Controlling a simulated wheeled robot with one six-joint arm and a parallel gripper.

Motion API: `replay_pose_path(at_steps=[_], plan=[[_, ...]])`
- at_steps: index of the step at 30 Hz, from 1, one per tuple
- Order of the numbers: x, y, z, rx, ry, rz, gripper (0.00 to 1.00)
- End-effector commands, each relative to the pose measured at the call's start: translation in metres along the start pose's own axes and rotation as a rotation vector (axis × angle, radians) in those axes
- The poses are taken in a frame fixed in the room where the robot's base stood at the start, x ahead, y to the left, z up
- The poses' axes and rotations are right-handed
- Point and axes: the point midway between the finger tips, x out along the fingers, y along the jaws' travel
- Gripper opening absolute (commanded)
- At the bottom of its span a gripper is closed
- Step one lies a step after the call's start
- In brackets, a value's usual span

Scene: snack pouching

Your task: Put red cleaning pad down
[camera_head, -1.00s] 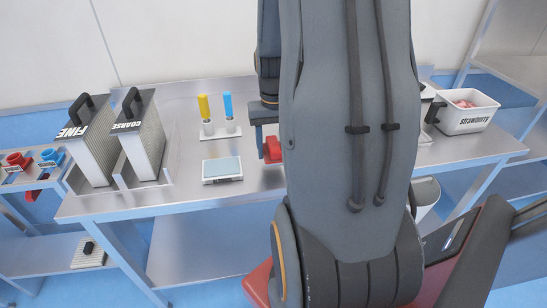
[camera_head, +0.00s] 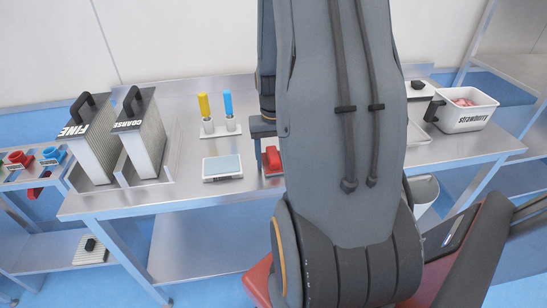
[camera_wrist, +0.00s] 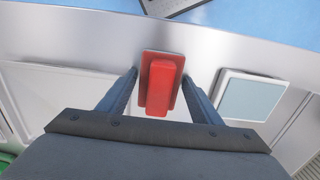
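The red cleaning pad (camera_head: 273,158) rests on the steel table, right of the small scale-like device with a pale blue top (camera_head: 222,166). It is partly hidden by my arm in the head view. In the wrist view the red pad (camera_wrist: 162,85) shows a flat base with a raised block handle. My gripper (camera_wrist: 160,76) is open, with one finger on each side of the handle and a visible gap on both sides. In the head view the gripper is mostly hidden behind my arm.
The device also shows in the wrist view (camera_wrist: 250,95). Yellow (camera_head: 204,105) and blue (camera_head: 228,104) handled tools stand behind it. FINE (camera_head: 95,140) and COARSE (camera_head: 138,135) boxes stand at left, a strawberry bin (camera_head: 465,112) at right. Bare table lies between COARSE and the device.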

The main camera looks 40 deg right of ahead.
Motion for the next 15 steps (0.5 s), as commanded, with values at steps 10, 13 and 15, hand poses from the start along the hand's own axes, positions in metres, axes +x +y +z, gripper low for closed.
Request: replay_pose_path(at_steps=[10, 13, 15], plan=[[-0.009, 0.000, -0.001, 0.000, 0.002, 0.000, 0.59], [-0.020, 0.000, -0.001, 0.000, 0.004, 0.000, 0.59], [-0.031, 0.000, -0.001, 0.000, 0.004, 0.000, 0.59]])
